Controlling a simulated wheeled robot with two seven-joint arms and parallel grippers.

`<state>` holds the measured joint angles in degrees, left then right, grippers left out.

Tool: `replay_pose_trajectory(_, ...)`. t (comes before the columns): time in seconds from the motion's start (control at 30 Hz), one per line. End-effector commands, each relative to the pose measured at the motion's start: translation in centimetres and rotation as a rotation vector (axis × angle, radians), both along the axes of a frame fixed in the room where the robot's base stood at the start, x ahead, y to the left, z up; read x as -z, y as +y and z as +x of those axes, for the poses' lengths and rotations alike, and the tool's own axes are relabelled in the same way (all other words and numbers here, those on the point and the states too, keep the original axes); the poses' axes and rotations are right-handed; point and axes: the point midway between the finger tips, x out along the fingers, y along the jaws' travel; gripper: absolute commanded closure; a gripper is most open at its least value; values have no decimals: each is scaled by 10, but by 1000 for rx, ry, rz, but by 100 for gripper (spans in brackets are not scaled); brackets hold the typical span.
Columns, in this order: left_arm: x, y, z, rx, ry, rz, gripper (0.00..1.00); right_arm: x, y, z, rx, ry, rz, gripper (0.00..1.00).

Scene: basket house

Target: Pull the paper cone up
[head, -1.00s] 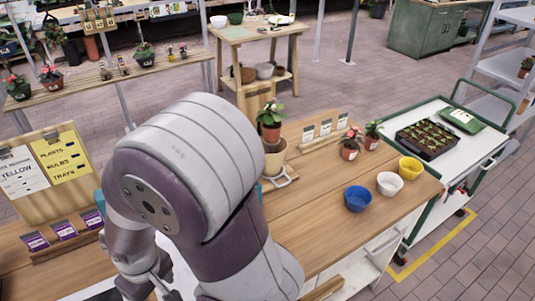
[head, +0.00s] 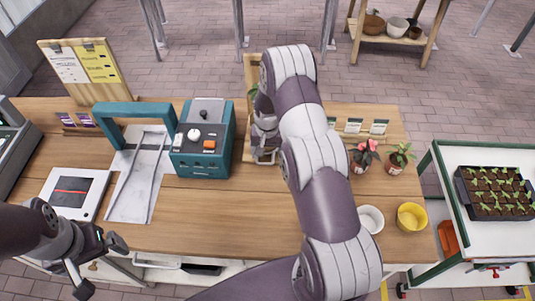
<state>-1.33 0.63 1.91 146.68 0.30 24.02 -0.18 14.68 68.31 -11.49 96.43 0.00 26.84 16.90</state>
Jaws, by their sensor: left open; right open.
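The paper cone cannot be made out in the head view now, because my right arm covers that spot. A bit of green plant (head: 253,92) shows at the left edge of the arm, in front of an upright wooden board (head: 250,68). My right gripper (head: 265,151) is open and points down to the table just right of the teal machine. Whether it touches the cone or a stand there cannot be told. My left gripper (head: 100,266) is open and empty at the lower left, in front of the table's front edge.
The teal machine (head: 203,145) stands left of my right gripper, beside a teal arch (head: 133,112) over a metal chute. Two potted plants (head: 396,160), a white bowl (head: 371,218) and a yellow bowl (head: 411,217) stand on the right. The table's front middle (head: 225,215) is clear.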

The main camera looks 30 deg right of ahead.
Motion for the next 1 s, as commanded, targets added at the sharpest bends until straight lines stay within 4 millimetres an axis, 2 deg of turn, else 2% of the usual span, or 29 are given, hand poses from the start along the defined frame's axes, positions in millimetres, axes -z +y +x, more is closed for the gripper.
replay_pose_trajectory(0.03, -9, 0, 0, 0, 0, 0, 0, 6, 0, 0, -1, 2, 0, 21)
replay_pose_trajectory(0.13, -13, 0, 0, 0, 0, 0, 0, 23, 0, 0, -1, 1, 1, 21)
replay_pose_trajectory(0.27, -16, 0, 0, 0, 0, 0, 0, 36, 0, 0, -1, -1, -1, 21)
replay_pose_trajectory(0.6, -16, 0, 0, 0, 0, 0, 0, 42, 0, 1, -1, -2, 0, 21)
replay_pose_trajectory(0.67, -16, 0, 0, 0, 0, 0, 0, 42, 0, 1, -1, -2, 0, 37)
replay_pose_trajectory(0.8, -16, 0, 0, 0, 0, 0, 0, 42, 0, 1, -1, -2, 0, 83)
replay_pose_trajectory(0.83, -16, 0, 0, 0, 0, 0, 0, 42, 0, 0, -1, -2, 0, 87)
replay_pose_trajectory(0.93, -13, 0, 0, 0, 0, 0, 0, 41, 0, 4, -1, -3, -1, 87)
replay_pose_trajectory(1.0, -5, 0, 0, 0, 0, 0, 0, 37, 0, 15, -2, -6, -1, 87)
